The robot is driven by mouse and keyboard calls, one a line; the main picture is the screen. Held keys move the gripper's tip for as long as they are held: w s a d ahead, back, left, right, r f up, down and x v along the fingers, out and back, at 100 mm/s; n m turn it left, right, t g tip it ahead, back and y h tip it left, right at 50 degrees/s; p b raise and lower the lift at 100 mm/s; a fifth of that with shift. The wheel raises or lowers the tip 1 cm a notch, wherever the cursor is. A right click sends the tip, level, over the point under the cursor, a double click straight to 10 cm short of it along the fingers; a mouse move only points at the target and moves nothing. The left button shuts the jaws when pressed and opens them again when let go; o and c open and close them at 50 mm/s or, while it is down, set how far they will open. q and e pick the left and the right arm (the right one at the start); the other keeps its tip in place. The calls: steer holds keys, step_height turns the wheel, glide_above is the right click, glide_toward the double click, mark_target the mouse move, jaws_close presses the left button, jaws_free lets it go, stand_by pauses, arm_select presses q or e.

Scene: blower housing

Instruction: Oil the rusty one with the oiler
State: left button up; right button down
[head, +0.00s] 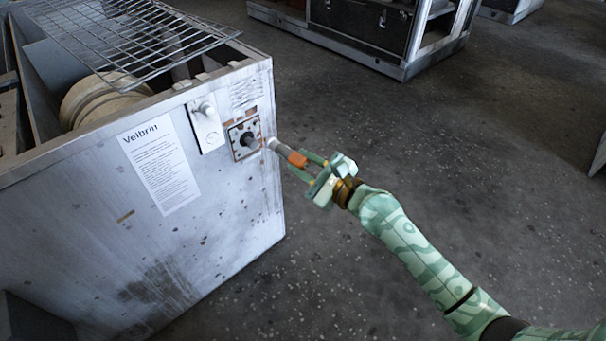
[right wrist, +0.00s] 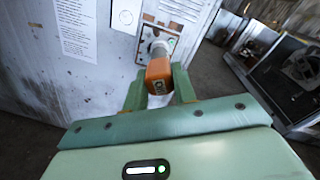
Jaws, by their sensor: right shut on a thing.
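My right gripper (head: 306,168) is shut on the oiler (head: 297,158), which has an orange body, a grey neck and a pale tip. The oiler points left toward the housing's side panel. Its tip is just right of a square plate (head: 235,149) with rust-brown edges and a dark round stub (head: 249,141) at its centre. I cannot tell whether the tip touches anything. In the right wrist view the oiler's orange end (right wrist: 159,72) sits between the green fingers and hides part of the rusty plate (right wrist: 145,46). My left gripper is out of view.
A clean white plate with a knob (head: 206,128) is left of the rusty one. A printed "Velbrin" sheet (head: 160,168) is on the panel. A wire grille (head: 130,38) lies over the open housing top. Another metal cabinet (head: 362,30) stands behind. The floor at right is clear.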

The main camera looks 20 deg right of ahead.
mark_target(292, 151)
steer(key=shift+w+d+f+m+t+h, duration=0.2)
steer(key=shift+d+f+t, duration=0.1)
steer(key=shift+d+f, duration=0.1)
steer(key=shift+w+d+f+m+t+h, duration=0.2)
steer(key=shift+d+f+t, duration=0.1)
steer(key=shift+d+f, duration=0.1)
steer(key=shift+w+r, duration=0.1)
steer(key=shift+w, duration=0.1)
steer(key=b+x, duration=0.1)
steer(key=x, duration=0.2)
steer(key=shift+w+a, duration=0.1)
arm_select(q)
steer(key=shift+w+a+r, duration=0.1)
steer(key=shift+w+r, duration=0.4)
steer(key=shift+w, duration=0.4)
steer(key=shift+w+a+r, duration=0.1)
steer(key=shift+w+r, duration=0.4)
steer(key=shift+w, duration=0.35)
arm_select(e)
steer(key=shift+x, duration=1)
steer(key=shift+w, duration=0.1)
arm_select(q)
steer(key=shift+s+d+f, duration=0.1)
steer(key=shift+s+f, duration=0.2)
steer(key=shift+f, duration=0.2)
